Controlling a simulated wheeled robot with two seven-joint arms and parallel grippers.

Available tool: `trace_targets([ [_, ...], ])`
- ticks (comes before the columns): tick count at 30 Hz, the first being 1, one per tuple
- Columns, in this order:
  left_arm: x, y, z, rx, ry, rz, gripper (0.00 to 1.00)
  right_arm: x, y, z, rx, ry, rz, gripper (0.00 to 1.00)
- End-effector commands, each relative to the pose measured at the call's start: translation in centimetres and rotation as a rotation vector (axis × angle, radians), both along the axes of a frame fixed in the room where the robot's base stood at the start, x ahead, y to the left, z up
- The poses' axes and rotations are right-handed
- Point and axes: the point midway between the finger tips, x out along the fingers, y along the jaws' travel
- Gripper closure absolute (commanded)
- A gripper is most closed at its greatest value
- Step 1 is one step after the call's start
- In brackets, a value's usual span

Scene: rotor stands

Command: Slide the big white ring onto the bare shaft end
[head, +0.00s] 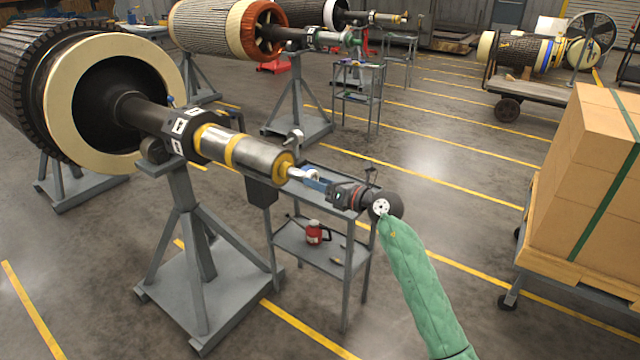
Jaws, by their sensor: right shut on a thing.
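The shaft end (240,152), bare metal with yellow bands, points right from the large rotor on a grey stand (185,225). My right gripper (302,176) is just right of the shaft's yellow tip, above the cart. It is shut on a small pale thing (295,173) at its fingertips. Only a little of this thing shows, so I cannot tell whether it is the white ring or whether it touches the shaft tip. A broad cream ring (62,110) surrounds the rotor's near face at the left. My left gripper is not in view.
A grey shelf cart (345,255) with a red can (313,232) stands under my right gripper. A pallet of cardboard boxes (590,180) is at the right. More rotors (215,28) stand behind. Open floor lies between the cart and boxes.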

Motion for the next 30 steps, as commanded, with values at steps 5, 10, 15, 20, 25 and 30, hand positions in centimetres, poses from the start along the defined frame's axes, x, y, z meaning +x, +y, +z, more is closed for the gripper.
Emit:
trace_targets([
  [5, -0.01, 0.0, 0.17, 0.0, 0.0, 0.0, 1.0, 0.2, 0.29, 0.14, 0.001, -0.001, 0.0, 0.7],
  [10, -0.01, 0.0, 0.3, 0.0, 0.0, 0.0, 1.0, 0.46, 0.6, 0.15, 0.001, -0.001, 0.0, 0.7],
  [15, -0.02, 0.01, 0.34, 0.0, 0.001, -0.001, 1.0, 0.68, 0.88, 0.1, 0.001, -0.001, 0.0, 0.7],
  [20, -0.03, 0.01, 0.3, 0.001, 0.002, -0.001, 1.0, 0.69, 0.92, 0.05, 0.001, -0.001, 0.0, 0.7],
  [25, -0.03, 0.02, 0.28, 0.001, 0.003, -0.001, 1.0, 0.68, 0.92, 0.05, 0.001, -0.001, 0.0, 0.7],
  [30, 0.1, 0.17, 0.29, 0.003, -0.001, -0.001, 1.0, 0.69, 0.95, 0.06, 0.001, -0.001, 0.0, 0.7],
])
